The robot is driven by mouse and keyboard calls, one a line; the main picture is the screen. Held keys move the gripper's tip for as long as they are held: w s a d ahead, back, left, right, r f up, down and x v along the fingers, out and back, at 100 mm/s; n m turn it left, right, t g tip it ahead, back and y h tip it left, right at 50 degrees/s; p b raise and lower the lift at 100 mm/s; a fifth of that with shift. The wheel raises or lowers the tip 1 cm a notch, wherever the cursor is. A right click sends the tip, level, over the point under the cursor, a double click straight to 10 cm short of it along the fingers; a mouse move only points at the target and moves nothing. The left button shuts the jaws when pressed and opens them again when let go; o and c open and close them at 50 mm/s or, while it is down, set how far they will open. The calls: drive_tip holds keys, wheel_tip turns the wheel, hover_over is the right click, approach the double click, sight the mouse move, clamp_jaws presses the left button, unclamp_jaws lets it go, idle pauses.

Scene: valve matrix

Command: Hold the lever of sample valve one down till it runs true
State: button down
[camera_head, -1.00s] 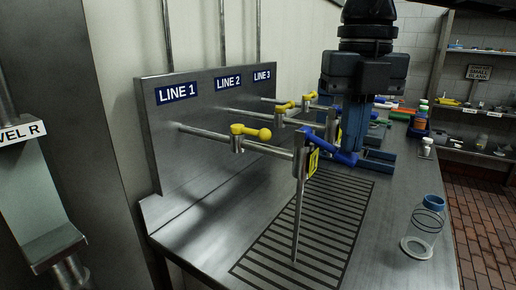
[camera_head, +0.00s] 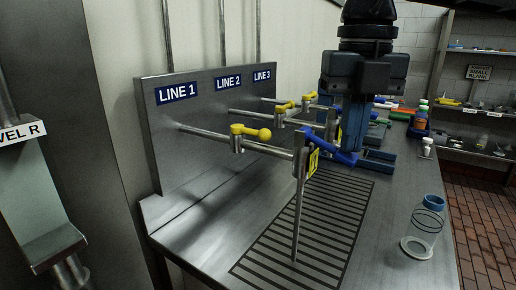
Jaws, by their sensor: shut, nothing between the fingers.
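The line 1 pipe ends in a valve body (camera_head: 300,160) with a yellow tag (camera_head: 314,162) and a long thin spout (camera_head: 297,215) pointing down. Its blue lever (camera_head: 330,148) slopes down to the right from the top of the valve. My gripper (camera_head: 374,161) hangs from above with its fingers shut and nothing between them. The fingers are at the lever's outer end; I cannot tell whether they touch it. No stream shows at the spout's lower end.
A yellow handle (camera_head: 251,134) sits farther back on the line 1 pipe. The line 2 and line 3 fittings (camera_head: 291,110) stand behind, partly hidden. A slotted drain (camera_head: 310,232) lies below.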

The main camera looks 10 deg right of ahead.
idle(0.4)
wheel_tip(320, 180, up, 5)
drive_tip(key=p, duration=0.2)
drive_tip(key=shift+r+p, duration=0.15)
drive_tip(key=shift+p, duration=0.15)
